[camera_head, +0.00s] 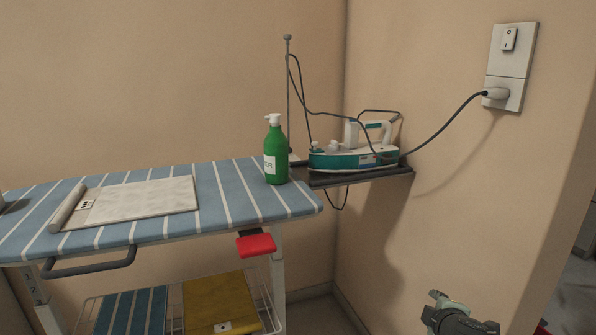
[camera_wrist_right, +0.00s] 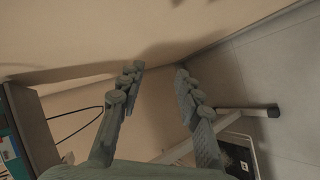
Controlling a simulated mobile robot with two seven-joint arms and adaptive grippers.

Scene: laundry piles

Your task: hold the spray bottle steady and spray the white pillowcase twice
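The green spray bottle (camera_head: 276,160) stands upright near the right end of the ironing board, with a white pump head and a white label. The white pillowcase (camera_head: 145,201) lies flat on the left part of the board, with a rolled edge at its left side and a small dark-marked tag. My right gripper (camera_head: 447,308) is low at the right, well away from the bottle. In the right wrist view my right gripper (camera_wrist_right: 157,72) has its fingers apart with nothing between them. My left gripper is not in view.
The blue striped ironing board (camera_head: 237,192) has clear room between pillowcase and bottle. An iron (camera_head: 352,157) sits on a dark side shelf (camera_head: 365,174), its cord running to a wall socket (camera_head: 506,93). A red lever (camera_head: 257,245) is under the board. Folded cloths lie on the lower rack.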

